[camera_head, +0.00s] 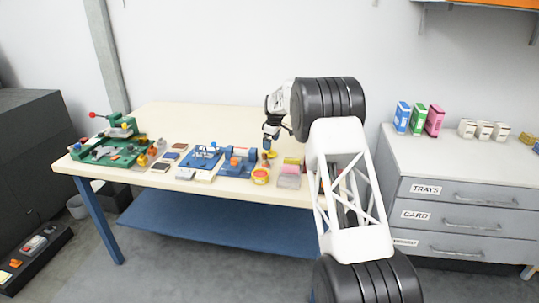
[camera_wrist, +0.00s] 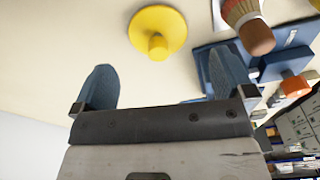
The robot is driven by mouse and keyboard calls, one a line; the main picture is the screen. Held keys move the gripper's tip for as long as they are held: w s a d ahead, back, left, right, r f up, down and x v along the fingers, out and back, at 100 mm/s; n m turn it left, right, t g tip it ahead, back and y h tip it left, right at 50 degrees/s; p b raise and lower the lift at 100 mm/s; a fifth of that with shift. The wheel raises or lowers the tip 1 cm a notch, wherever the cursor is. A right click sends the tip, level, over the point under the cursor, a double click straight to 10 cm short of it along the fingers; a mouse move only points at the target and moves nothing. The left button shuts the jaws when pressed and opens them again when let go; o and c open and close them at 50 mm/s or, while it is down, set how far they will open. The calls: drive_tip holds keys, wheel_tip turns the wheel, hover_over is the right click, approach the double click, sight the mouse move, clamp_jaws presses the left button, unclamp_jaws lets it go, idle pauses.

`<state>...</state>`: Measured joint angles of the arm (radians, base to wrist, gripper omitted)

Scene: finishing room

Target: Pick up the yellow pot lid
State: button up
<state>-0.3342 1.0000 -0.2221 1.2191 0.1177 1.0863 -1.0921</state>
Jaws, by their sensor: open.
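The yellow pot lid (camera_wrist: 158,33) is a round yellow disc with a knob, lying on the cream table top in the wrist view. It lies beyond my fingertips, roughly in line with the gap between them, and nothing holds it. My gripper (camera_wrist: 162,82) is open and empty, with its two blue-grey fingers spread apart. In the head view my gripper (camera_head: 270,136) is low over the table, and the lid (camera_head: 272,154) shows as a small yellow patch just below it.
A brush with a wooden handle (camera_wrist: 257,38) lies close right of the lid, beside a blue fixture (camera_wrist: 218,45).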

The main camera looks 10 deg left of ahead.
drive_tip(key=shift+f, duration=0.1)
drive_tip(key=shift+w+a+f, duration=0.1)
drive_tip(key=shift+a+f, duration=0.15)
drive_tip(key=shift+f, duration=1)
drive_tip(key=shift+w+a+f, duration=0.1)
drive_tip(key=shift+a+f, duration=0.1)
drive_tip(key=shift+f, duration=1)
drive_tip(key=c, duration=0.9)
